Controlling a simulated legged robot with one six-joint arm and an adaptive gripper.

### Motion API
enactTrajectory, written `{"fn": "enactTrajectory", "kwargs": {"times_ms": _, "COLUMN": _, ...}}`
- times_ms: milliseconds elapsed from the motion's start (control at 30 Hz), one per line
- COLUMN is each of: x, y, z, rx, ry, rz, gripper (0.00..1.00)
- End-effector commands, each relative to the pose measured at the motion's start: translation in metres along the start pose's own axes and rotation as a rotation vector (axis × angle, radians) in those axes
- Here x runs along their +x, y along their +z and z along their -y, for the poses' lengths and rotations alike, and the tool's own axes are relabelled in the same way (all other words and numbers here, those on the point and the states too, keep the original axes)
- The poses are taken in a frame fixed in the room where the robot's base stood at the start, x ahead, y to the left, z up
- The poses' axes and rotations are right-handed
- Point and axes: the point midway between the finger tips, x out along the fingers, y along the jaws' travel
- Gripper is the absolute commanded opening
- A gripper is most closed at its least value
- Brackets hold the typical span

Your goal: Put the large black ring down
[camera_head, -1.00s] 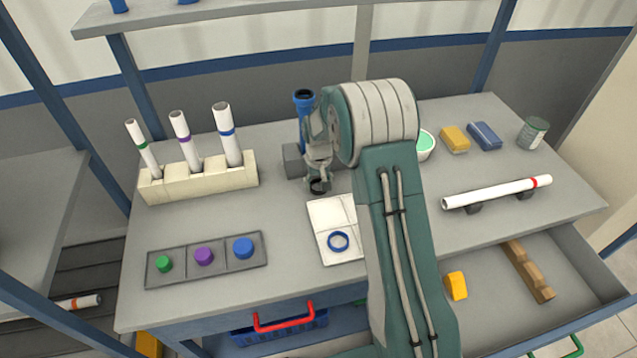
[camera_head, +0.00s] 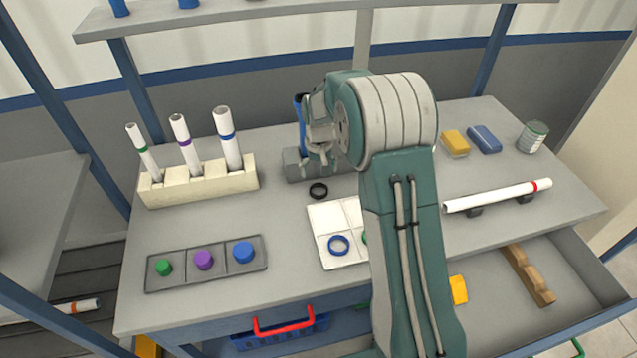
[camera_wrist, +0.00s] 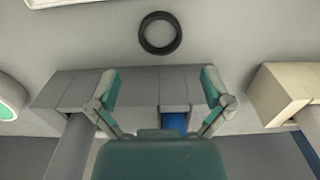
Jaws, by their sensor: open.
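The large black ring (camera_head: 318,191) lies flat on the grey tabletop, just behind the white tray and in front of the grey pipe holder. It also shows in the wrist view (camera_wrist: 160,33), apart from the fingers. My gripper (camera_head: 322,160) is open and empty, raised above and behind the ring near the holder. In the wrist view my gripper's fingers (camera_wrist: 158,102) are spread wide over the grey holder (camera_wrist: 80,88), with nothing between them.
A white tray (camera_head: 327,216) holds a blue ring (camera_head: 339,244). A blue pipe (camera_head: 299,107) stands in the grey holder behind my gripper. A cream rack (camera_head: 203,185) with several white pipes is at the left. The tabletop left of the black ring is clear.

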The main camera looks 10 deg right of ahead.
Motion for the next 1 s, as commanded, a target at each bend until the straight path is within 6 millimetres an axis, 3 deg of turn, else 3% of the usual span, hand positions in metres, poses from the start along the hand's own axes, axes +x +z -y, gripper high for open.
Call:
{"fn": "enactTrajectory", "kwargs": {"times_ms": 133, "x": -0.03, "y": -0.001, "z": 0.0, "rx": 0.0, "ry": 0.0, "rz": -0.004, "gripper": 1.0}}
{"fn": "enactTrajectory", "kwargs": {"times_ms": 433, "x": -0.06, "y": 0.002, "z": 0.0, "rx": 0.0, "ry": 0.0, "rz": -0.007, "gripper": 1.0}}
{"fn": "enactTrajectory", "kwargs": {"times_ms": 533, "x": -0.081, "y": 0.013, "z": 0.001, "rx": 0.0, "ry": 0.0, "rz": -0.031, "gripper": 1.0}}
{"fn": "enactTrajectory", "kwargs": {"times_ms": 800, "x": -0.159, "y": 0.08, "z": 0.004, "rx": -0.001, "ry": 0.001, "rz": -0.144, "gripper": 1.0}}
{"fn": "enactTrajectory", "kwargs": {"times_ms": 1000, "x": -0.199, "y": 0.138, "z": 0.005, "rx": -0.002, "ry": 0.001, "rz": -0.227, "gripper": 1.0}}
